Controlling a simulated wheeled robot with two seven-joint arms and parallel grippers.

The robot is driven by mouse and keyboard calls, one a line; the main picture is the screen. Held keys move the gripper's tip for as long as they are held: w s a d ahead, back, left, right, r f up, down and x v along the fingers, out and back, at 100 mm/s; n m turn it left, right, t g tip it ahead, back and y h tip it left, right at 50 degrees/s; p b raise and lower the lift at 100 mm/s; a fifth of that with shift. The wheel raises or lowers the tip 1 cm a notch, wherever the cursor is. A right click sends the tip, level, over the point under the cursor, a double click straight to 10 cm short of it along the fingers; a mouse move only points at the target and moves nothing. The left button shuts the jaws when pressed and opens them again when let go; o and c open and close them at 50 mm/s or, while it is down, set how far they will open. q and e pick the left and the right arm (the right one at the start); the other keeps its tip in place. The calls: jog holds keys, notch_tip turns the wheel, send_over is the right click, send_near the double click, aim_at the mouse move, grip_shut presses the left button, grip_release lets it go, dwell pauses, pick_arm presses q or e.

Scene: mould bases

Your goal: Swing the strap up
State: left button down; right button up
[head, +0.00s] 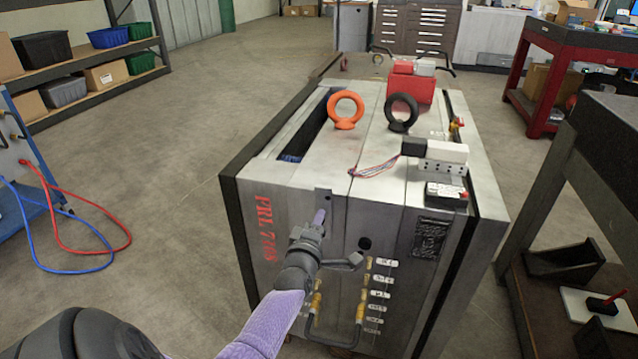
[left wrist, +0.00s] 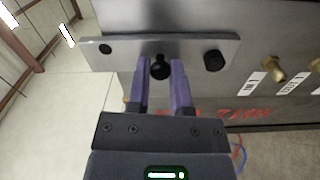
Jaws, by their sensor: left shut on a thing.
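The strap (left wrist: 122,46) is a flat grey metal bar on the front face of the mould base (head: 283,215). In the head view the strap (head: 337,206) runs up and down the face, with a dark hole near its upper end. The left wrist view shows a black knob (left wrist: 160,67) midway along it and a dark bolt (left wrist: 214,61) near the other end. My left gripper (left wrist: 160,84) has its purple fingers on both sides of the knob, shut on it. In the head view my left gripper (head: 319,218) hides the strap's lower part. My right gripper is not in view.
Brass fittings (head: 363,305) with white labels and a dark pipe loop stick out low on the front face. An orange lifting eye (head: 345,111) and a black one (head: 401,112) stand on top. A dark workbench (head: 606,140) is at the right.

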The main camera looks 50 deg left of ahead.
pick_arm(q)
jog(key=shift+a, duration=0.1)
jog(key=c, duration=0.5)
grip_release()
jog(key=shift+c, duration=0.2)
jog(key=shift+s, duration=0.1)
jog(key=p+v, duration=0.4)
jog(key=v, duration=0.6)
